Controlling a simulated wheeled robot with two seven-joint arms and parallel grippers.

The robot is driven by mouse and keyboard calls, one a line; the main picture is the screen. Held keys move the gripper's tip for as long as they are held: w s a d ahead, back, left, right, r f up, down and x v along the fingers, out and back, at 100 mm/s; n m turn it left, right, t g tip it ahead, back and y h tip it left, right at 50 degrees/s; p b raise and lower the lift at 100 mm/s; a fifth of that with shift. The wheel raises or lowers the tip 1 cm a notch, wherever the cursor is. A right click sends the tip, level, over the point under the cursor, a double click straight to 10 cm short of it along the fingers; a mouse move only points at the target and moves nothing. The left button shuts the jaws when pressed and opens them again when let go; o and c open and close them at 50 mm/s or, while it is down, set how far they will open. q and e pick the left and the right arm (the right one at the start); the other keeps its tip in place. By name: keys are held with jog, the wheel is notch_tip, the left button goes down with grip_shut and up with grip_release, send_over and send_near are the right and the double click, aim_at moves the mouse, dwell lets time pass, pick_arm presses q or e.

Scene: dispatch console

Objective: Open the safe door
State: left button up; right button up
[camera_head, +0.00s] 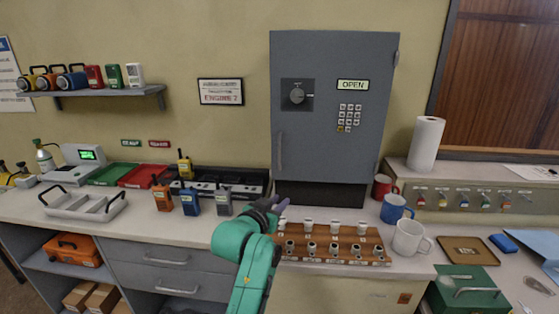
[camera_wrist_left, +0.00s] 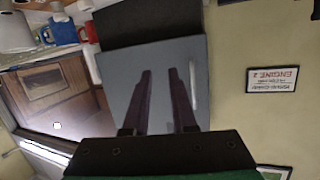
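The grey safe (camera_head: 325,60) stands upright against the wall, its door looking closed. On the door are a dial (camera_head: 297,95), a keypad (camera_head: 349,117), a green "OPEN" display (camera_head: 353,85) and a vertical handle (camera_head: 279,152) near its left edge. My left gripper (camera_head: 274,205) is below the handle, in front of the safe and apart from it. In the left wrist view, which is upside down, its two dark fingers (camera_wrist_left: 161,85) are spread with nothing between them. The handle (camera_wrist_left: 193,88) shows just right of the fingers there. My right gripper is not in view.
A wooden rack (camera_head: 325,245) with several stampers stands on the counter below the safe. Mugs (camera_head: 410,238) and a paper roll (camera_head: 426,145) stand at its right. Radios (camera_head: 191,201) stand left of my arm. A sign (camera_head: 220,92) hangs left of the safe.

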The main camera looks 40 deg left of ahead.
aim_at(279, 155)
pick_arm(q)
jog(key=a+r+n+t+y, duration=0.2)
jog(key=a+r+y, duration=0.1)
jog(key=a+r, duration=0.3)
jog(key=p+x, duration=0.2)
jog(key=x, duration=0.4)
jog(key=p+x, duration=0.2)
jog(key=x, duration=0.4)
jog(key=shift+w+d+r+p, duration=0.15)
jog(key=shift+w+r+p, duration=0.05)
jog(key=shift+w+p, duration=0.1)
jog(key=shift+w+f, duration=0.15)
jog(key=shift+w, duration=0.3)
grip_shut()
